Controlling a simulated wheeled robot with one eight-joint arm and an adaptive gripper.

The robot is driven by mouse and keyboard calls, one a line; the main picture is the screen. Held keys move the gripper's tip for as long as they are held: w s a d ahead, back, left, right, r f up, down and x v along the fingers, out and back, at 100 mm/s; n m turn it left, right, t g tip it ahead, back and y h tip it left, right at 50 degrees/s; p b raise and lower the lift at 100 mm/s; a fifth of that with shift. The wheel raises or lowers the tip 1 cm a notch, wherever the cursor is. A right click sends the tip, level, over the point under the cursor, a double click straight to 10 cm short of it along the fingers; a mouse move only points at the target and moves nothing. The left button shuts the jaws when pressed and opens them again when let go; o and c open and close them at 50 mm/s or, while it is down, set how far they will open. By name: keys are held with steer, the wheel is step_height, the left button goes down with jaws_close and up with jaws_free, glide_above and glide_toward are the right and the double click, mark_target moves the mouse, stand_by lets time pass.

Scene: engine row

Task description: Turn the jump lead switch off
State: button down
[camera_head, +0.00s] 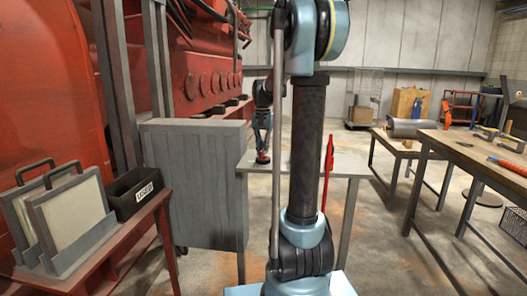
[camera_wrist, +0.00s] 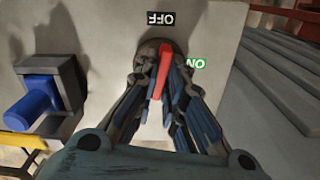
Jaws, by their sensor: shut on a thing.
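The jump lead switch (camera_wrist: 142,58) has a dark round base on a pale panel (camera_wrist: 100,25) in the wrist view. Its red lever (camera_wrist: 163,70) lies nearly upright in the picture, its upper end below the OFF label (camera_wrist: 160,19). The ON label (camera_wrist: 196,64) is to its right. My gripper (camera_wrist: 160,85) is shut on the lever, with a finger on each side. The fingers hide part of the base.
A blue handle (camera_wrist: 35,105) in a grey housing stands left of the switch in the wrist view. In the head view a grey cabinet (camera_head: 195,185) stands left of the stand, near the red engine (camera_head: 50,90). A workbench (camera_head: 470,160) with tools is at right.

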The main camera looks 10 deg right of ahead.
steer(key=shift+s+n, duration=0.15)
steer(key=shift+n, duration=0.95)
steer(key=c, duration=1.7)
jaws_free()
steer(key=shift+r, duration=0.1)
step_height(320, 180, up, 12)
steer(key=shift+f, duration=0.1)
